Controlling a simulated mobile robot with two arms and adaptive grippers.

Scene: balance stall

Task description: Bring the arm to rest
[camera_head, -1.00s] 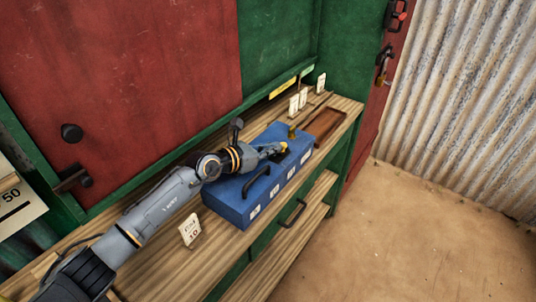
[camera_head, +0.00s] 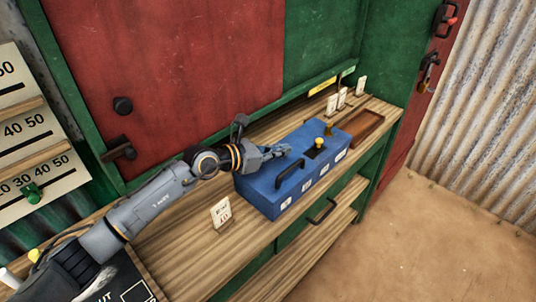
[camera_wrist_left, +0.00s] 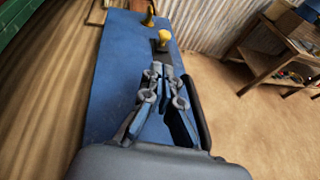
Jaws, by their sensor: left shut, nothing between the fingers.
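My left arm reaches in from the left in the head view. Its gripper (camera_head: 284,150) is shut and empty, over the near-left part of a blue box (camera_head: 262,198). The left wrist view shows the shut fingers (camera_wrist_left: 160,72) over the box's blue top (camera_wrist_left: 108,95). A yellow knob (camera_head: 319,142) stands up from a dark slot in the box top, beyond the fingertips; it also shows in the left wrist view (camera_wrist_left: 165,40). A black handle (camera_head: 290,174) is on the box beside the gripper. My right gripper is not in view.
The box stands on a wooden counter (camera_head: 190,250). A brown tray (camera_head: 362,128) lies behind it. A small card (camera_head: 221,213) stands in front. Red and green panels rise behind, and a scale board (camera_head: 30,130) is at the left. The dirt floor (camera_head: 430,240) at right is clear.

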